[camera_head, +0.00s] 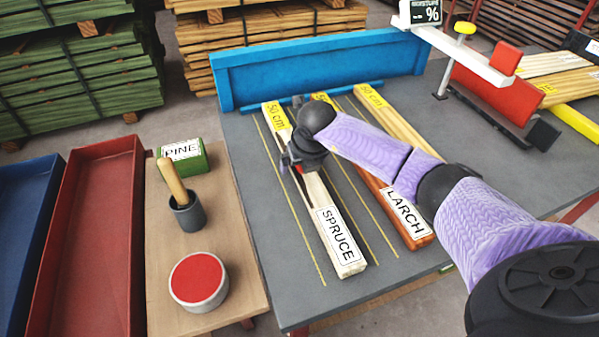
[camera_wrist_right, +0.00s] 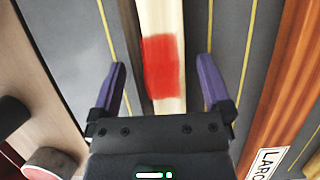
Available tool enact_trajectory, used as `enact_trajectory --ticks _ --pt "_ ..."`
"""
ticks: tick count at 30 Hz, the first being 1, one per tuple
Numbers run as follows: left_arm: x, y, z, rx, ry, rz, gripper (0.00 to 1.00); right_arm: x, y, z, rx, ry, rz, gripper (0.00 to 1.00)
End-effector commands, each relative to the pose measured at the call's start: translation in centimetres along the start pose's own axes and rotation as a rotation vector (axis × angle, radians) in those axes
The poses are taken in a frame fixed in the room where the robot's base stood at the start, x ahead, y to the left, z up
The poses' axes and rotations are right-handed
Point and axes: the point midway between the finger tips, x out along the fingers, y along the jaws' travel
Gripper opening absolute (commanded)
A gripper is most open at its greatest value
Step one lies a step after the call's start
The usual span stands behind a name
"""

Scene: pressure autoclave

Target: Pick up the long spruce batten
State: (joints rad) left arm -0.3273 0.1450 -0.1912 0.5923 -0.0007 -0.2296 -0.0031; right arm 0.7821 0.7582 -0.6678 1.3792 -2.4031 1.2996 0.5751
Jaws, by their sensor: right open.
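The long spruce batten (camera_head: 318,198) lies on the grey tabletop, with a SPRUCE label at its near end and a yellow 50 cm mark at its far end. My right gripper (camera_head: 293,160) is over its middle, and the wrist and forearm hide part of it. In the right wrist view the open fingers of this gripper (camera_wrist_right: 162,72) stand apart on either side of the pale batten (camera_wrist_right: 168,22). A red patch on the batten (camera_wrist_right: 161,65) lies between the fingertips. I cannot tell how high the fingers are above the table. My left gripper is not in view.
An orange larch batten (camera_head: 402,222) and another pale batten (camera_head: 398,120) lie to the right. A blue board (camera_head: 320,68) stands along the back. A red-and-white measuring device (camera_head: 500,85) stands at back right. A PINE block (camera_head: 187,160), stamp and red pad (camera_head: 198,280) are at left.

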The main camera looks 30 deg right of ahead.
Motion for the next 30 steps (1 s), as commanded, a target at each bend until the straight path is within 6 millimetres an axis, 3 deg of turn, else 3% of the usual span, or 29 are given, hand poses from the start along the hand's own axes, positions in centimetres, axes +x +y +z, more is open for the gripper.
enact_trajectory --ticks 8,22,30 --pt "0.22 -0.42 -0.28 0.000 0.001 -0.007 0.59 0.47 -0.01 0.09 -0.001 -0.002 0.000 0.98" --pt "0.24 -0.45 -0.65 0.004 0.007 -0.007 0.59 0.46 -0.01 0.06 -0.001 -0.001 0.000 0.00" --pt "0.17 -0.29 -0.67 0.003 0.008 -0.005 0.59 0.31 -0.02 0.15 0.000 -0.003 0.000 0.00"
